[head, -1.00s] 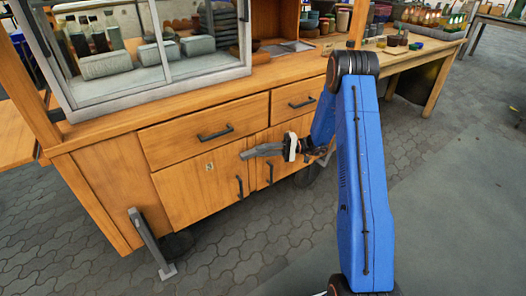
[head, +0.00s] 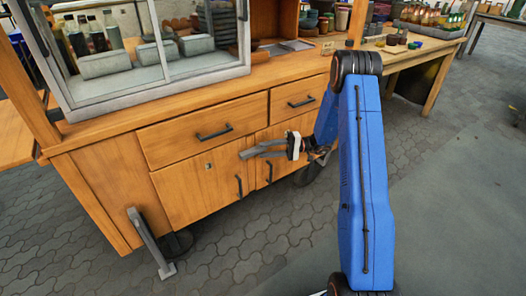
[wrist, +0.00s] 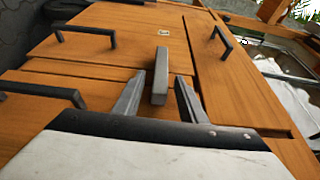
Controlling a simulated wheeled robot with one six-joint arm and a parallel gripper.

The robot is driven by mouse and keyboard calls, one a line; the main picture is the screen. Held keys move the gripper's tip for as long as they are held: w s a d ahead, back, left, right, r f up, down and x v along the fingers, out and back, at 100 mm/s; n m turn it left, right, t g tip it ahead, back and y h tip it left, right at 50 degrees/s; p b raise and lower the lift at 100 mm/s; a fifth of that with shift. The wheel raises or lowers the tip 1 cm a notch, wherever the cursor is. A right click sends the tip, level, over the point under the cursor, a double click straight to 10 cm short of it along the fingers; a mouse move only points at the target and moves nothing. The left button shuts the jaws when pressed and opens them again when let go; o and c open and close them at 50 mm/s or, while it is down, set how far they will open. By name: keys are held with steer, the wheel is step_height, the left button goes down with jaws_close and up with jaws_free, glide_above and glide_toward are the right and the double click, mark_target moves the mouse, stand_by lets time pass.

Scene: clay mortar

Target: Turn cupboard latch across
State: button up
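The cupboard latch (wrist: 160,66) is a short grey bar near the top of the seam between two wooden cupboard doors. In the wrist view it stands lengthwise up the picture, between and just past my fingertips. My gripper (wrist: 160,82) is open, with one grey finger on each side of the bar. A small gap shows on both sides, and I cannot tell whether either finger touches it. In the head view my gripper (head: 265,149) is in front of the door tops, and the latch cannot be told apart from the fingers.
The left door (head: 190,195) has a dark handle (head: 239,187) and a small square plate. Drawers with handles (head: 215,133) run above the doors. A grey leg (head: 150,242) stands at the cart's front left. The paved floor in front is clear.

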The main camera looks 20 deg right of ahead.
steer(key=s+d, duration=0.1)
steer(key=d, duration=1.4)
steer(key=shift+s+d+f, duration=0.15)
steer(key=s+a+r+n+g+h, duration=0.1)
steer(key=s+a+r+g+h, duration=0.3)
steer(key=s+a+r+h, duration=0.9)
steer(key=s+r+t+h, duration=0.1)
steer(key=s+r+t, duration=0.1)
steer(key=s, duration=0.8)
steer(key=s+r+t+h, duration=0.2)
steer(key=s+r, duration=0.2)
steer(key=s, duration=0.6)
steer(key=s+r+t+h, duration=0.2)
steer(key=s+r+t, duration=0.1)
steer(key=s, duration=0.8)
steer(key=shift+a+r, duration=0.35)
steer(key=shift+r, duration=0.2)
